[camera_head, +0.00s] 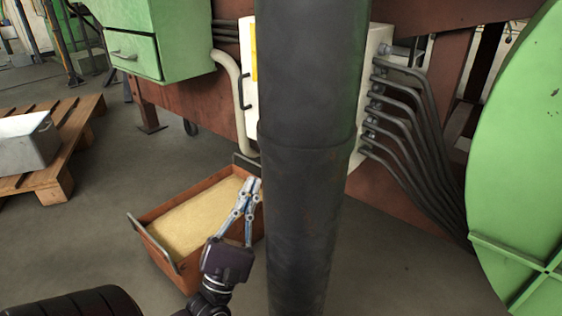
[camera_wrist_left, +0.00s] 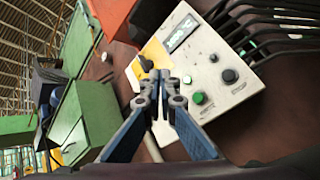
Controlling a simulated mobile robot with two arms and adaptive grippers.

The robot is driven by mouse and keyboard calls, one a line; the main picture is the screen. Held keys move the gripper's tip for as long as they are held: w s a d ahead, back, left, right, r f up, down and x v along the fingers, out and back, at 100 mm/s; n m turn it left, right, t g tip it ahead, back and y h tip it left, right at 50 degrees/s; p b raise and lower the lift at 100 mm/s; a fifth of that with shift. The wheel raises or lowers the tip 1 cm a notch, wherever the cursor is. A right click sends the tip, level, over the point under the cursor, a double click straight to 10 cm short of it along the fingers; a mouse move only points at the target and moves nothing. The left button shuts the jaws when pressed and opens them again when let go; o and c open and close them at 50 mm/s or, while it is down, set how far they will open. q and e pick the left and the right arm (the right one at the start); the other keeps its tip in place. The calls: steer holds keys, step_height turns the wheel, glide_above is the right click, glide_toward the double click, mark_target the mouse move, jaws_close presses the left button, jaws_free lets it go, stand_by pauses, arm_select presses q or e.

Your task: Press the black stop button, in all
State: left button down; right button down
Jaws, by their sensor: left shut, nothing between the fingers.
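In the left wrist view a white control panel (camera_wrist_left: 208,62) stands tilted in the picture. It carries a round black button (camera_wrist_left: 230,75), a green button (camera_wrist_left: 198,98) below left of it, and a display (camera_wrist_left: 181,35). A dark knob (camera_wrist_left: 147,63) is on the yellow area at its left. My left gripper (camera_head: 255,184) is shut and empty; its fingertips show in the wrist view (camera_wrist_left: 167,76) left of the black button, apart from it in the picture. In the head view the white cabinet (camera_head: 248,95) is partly hidden and its buttons do not show. My right gripper is not in view.
A thick dark vertical pipe (camera_head: 305,120) blocks the middle of the head view. A rusty bin of sand (camera_head: 165,255) stands on the floor behind my left gripper. Bent grey conduits (camera_head: 415,115) leave the cabinet's right side. A green box (camera_head: 180,40) is at upper left.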

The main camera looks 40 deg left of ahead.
arm_select(q)
steer(key=w+b, duration=0.1)
steer(key=w, duration=0.6)
steer(key=shift+a, duration=0.2)
steer(key=shift+a, duration=0.15)
stand_by(0.7)
steer(key=shift+w, duration=0.1)
